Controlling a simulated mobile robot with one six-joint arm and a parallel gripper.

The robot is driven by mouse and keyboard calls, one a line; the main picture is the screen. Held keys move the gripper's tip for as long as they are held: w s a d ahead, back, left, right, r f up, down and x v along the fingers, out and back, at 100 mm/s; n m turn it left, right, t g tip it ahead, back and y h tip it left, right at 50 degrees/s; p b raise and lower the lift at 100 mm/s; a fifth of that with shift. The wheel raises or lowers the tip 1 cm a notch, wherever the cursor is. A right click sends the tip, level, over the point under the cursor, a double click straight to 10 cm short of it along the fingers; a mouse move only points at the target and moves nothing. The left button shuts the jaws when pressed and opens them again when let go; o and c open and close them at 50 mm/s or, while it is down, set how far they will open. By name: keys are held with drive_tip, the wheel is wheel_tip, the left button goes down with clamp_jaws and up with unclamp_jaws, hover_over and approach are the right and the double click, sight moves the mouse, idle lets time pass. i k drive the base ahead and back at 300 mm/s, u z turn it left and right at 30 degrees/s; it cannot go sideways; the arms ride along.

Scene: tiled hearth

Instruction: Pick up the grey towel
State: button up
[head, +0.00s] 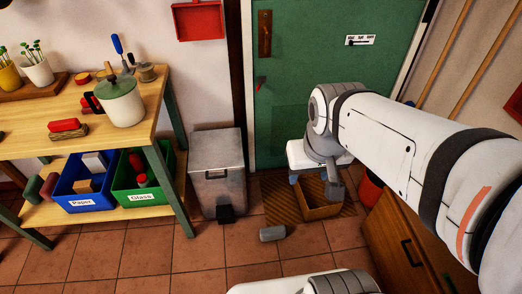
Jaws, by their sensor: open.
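A small grey rolled bundle (272,233), which looks like the grey towel, lies on the tiled floor in front of the grey bin. My gripper (316,187) is open, pointing down, above or in front of an open cardboard box (320,212). It is up and to the right of the grey bundle in the picture, apart from it. I see nothing between its fingers, and the inside of the box is partly hidden behind them.
A grey pedal bin (217,170) stands by the wall. A wooden workbench (150,107) at left holds a lidded pot (121,102); blue (90,182) and green (143,180) crates sit on its lower shelf. A wooden cabinet (400,230) is at right.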

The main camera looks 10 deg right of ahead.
sight(279, 232)
drive_tip(key=z, duration=2.9)
drive_tip(key=k, duration=1.6)
drive_tip(key=u, duration=1.6)
drive_tip(key=i, duration=1)
drive_tip(key=u, duration=0.1)
